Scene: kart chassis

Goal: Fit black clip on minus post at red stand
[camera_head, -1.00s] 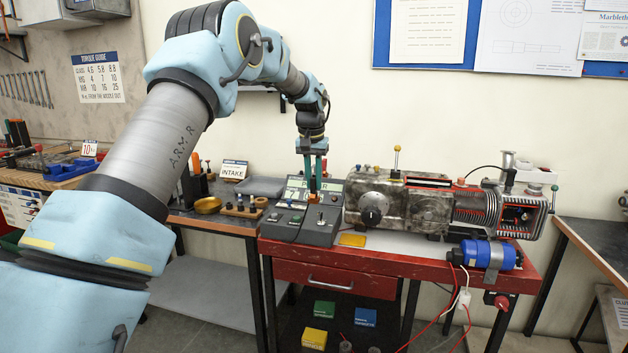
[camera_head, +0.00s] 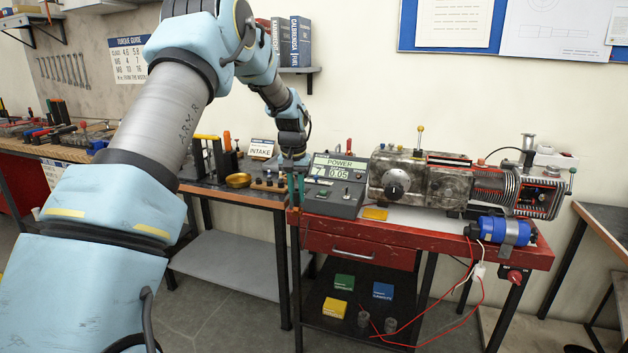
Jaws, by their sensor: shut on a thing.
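My gripper (camera_head: 296,186) hangs fingers down at the left end of the red stand (camera_head: 310,241), just left of the grey power box (camera_head: 333,205). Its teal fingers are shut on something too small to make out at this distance. The power box has a lit display reading 7 and 0.05. I cannot pick out the black clip or the minus post. A blue cylindrical motor (camera_head: 491,230) in a grey bracket sits at the stand's front right, with red leads (camera_head: 470,283) hanging below it.
A worn metal gearbox (camera_head: 402,178) fills the stand's back. A yellow pad (camera_head: 375,213) lies before it. A dark side table (camera_head: 205,188) with a brass bowl (camera_head: 238,180) and an INTAKE sign (camera_head: 261,148) adjoins on the left. Small boxes lie on the lower shelf.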

